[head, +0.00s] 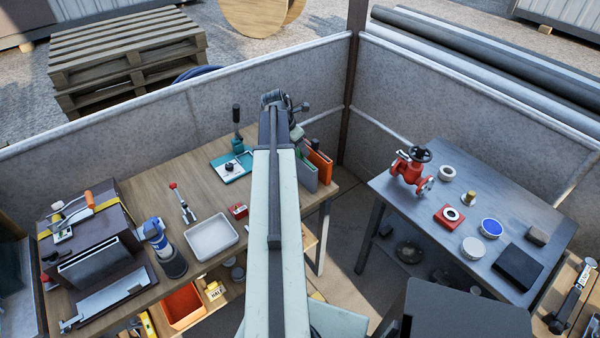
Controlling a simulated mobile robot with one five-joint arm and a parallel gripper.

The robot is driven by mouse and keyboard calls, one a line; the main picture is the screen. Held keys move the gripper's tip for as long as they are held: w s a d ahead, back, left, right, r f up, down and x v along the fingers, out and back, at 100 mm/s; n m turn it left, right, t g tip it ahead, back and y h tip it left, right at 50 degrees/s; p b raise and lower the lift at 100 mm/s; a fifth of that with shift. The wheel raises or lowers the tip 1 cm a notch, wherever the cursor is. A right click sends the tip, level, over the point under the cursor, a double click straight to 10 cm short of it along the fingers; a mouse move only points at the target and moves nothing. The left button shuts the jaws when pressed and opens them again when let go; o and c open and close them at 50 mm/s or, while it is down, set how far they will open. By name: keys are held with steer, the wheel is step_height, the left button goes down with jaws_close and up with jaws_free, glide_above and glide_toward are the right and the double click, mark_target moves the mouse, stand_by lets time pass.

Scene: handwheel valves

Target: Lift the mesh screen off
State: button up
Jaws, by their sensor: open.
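I cannot make out a mesh screen for certain. On the grey metal table at right, a white round cup with a blue top (491,228) and a plain white round piece (473,248) stand near a red square block with a white ring (449,216). A red valve with a black handwheel (411,168) stands at that table's back left. My gripper (284,100) is at the far end of my outstretched arm, above the back of the wooden bench. It is open and small in view, and its fingertips are partly hidden by my arm. It is well away from the grey table.
The grey table (385,190) also bears a white ring (446,172), a brass fitting (468,198) and a black box (519,266). The wooden bench (150,195) holds a white tray (212,237) and tools. Grey walls enclose the back. A floor gap separates the tables.

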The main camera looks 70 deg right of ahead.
steer(key=shift+b+x, duration=0.35)
steer(key=shift+x, duration=0.65)
steer(key=shift+r, duration=0.2)
jaws_close()
stand_by(0.3)
